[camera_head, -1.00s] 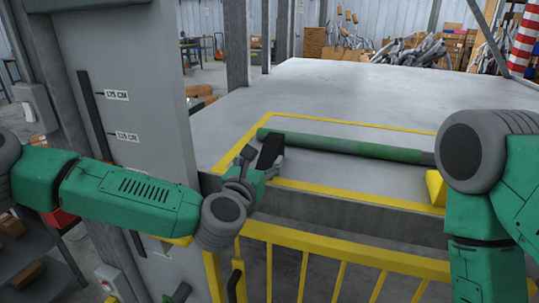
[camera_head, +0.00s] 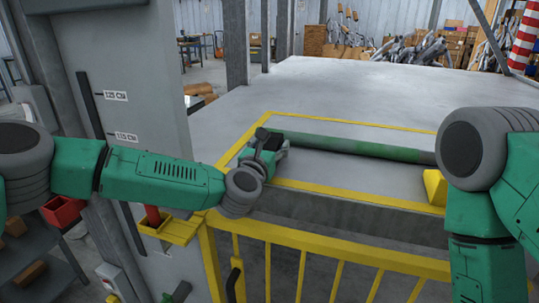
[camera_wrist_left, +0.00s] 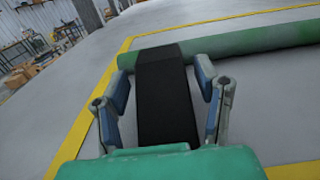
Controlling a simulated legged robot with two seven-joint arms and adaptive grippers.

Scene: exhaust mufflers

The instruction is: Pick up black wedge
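The black wedge (camera_head: 270,139) lies on the grey platform at the near left end of a long green pipe (camera_head: 350,146). In the left wrist view the wedge (camera_wrist_left: 165,95) lies lengthwise between my left gripper's two fingers, its far end at the pipe (camera_wrist_left: 250,38). My left gripper (camera_wrist_left: 162,78) is open around the wedge, with a gap showing on each side. In the head view this gripper (camera_head: 271,147) hides much of the wedge. My right gripper is out of view; only my right arm shows.
Yellow lines mark the platform (camera_head: 310,85) around the pipe. A yellow block (camera_head: 435,187) sits at its right. A yellow railing (camera_head: 330,242) runs along the near edge. A grey column (camera_head: 130,90) stands at left. The platform behind the pipe is clear.

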